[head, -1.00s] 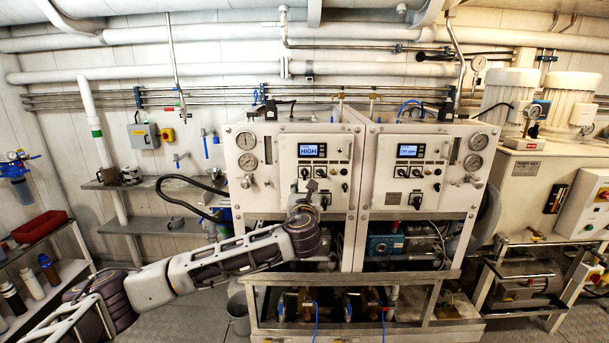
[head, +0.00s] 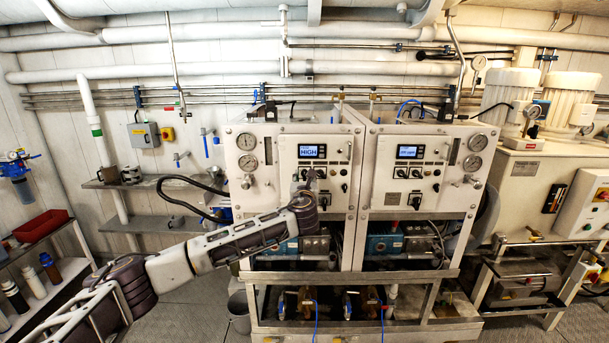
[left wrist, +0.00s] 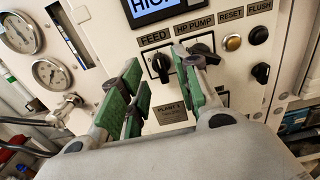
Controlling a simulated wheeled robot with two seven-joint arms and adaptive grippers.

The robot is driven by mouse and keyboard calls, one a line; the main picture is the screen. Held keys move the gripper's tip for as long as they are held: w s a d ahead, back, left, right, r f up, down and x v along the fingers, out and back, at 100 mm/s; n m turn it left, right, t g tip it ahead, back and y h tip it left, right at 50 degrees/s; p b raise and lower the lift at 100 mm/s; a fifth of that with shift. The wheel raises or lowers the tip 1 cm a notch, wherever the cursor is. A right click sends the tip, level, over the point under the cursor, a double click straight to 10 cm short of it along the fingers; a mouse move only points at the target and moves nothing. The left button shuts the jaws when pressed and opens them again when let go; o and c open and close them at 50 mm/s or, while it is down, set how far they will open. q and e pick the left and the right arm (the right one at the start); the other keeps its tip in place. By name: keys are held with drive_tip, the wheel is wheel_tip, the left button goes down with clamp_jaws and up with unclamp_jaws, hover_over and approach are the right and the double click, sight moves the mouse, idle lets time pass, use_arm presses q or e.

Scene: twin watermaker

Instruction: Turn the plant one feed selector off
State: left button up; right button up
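The plant one feed selector (left wrist: 160,66) is a black knob with a pale pointer mark, under the FEED label in the left wrist view. The mark looks close to upright, slightly tilted. My left gripper (left wrist: 157,60) is open, with its green-padded fingers on either side of the knob. I cannot tell whether the fingers touch it. In the head view my left gripper (head: 309,181) is at the plant one panel (head: 285,150), below its lit display (head: 312,151), and hides the feed selector. My right gripper is not in view.
The HP pump selector (left wrist: 203,52) sits close beside the right finger. The reset button (left wrist: 232,42) and flush knob (left wrist: 261,72) are farther right. Gauges (left wrist: 50,75) and a valve lie left. The plant two panel (head: 385,150) stands to the right in the head view.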

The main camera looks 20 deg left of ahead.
sight(304, 173)
use_arm(q)
drive_tip(key=shift+x, duration=2.1)
drive_tip(key=shift+c, duration=0.5)
drive_tip(key=shift+s, duration=0.1)
clamp_jaws()
